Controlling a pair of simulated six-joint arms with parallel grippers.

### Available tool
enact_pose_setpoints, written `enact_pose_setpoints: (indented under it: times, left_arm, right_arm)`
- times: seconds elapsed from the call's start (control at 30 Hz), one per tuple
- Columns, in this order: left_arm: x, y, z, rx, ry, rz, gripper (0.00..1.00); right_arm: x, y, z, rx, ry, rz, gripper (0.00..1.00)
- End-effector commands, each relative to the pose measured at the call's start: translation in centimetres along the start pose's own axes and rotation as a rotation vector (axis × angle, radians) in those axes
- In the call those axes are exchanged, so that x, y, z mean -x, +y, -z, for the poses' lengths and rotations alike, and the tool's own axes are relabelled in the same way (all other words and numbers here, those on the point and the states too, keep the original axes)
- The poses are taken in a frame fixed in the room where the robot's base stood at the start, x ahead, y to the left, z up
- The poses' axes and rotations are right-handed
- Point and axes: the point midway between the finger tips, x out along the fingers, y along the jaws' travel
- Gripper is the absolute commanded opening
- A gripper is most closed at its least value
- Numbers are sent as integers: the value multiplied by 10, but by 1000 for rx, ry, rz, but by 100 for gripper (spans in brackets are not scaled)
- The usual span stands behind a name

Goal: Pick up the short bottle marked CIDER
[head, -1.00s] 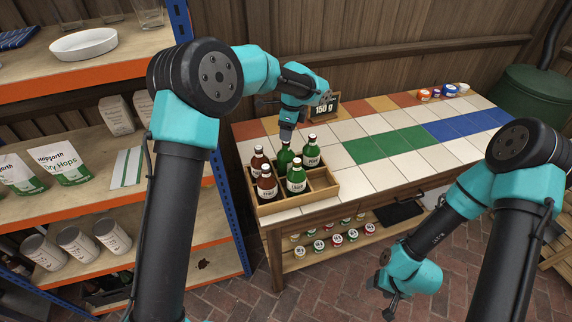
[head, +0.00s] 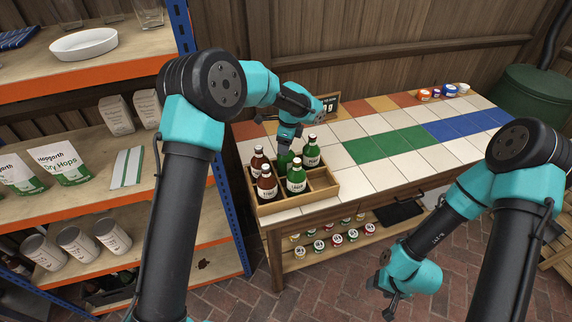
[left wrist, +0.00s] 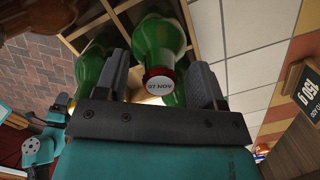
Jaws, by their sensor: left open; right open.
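A wooden crate (head: 292,202) on the near left of the tiled bench holds several bottles. A green bottle (head: 284,161) stands at the back, under my left gripper (head: 287,148); its label is hidden. The left wrist view shows its cap (left wrist: 160,80), marked 07 NOV, between the open fingers of my left gripper (left wrist: 160,76). Another green bottle (head: 311,152) is at right, and a green one (head: 297,180) reading LAGER is in front. Two brown bottles stand at left. I cannot read CIDER on any label. My right gripper (head: 389,296) is open and empty, low over the bricks.
The bench's middle tiles are clear. A shelf rack (head: 172,245) with bags and tins is on the left. Small jars (head: 337,240) stand under the bench.

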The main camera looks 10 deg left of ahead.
Motion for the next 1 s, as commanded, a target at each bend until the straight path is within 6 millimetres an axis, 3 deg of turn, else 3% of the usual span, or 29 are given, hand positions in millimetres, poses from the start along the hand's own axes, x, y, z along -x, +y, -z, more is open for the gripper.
enact_pose_setpoints:
  times: [0.43,1.0]
  left_arm:
    - [0,0,0,0,0,1,63]
    - [0,0,0,0,0,1,9]
  right_arm:
    - [0,0,0,0,0,0,57]
    - [0,0,0,0,0,0,57]
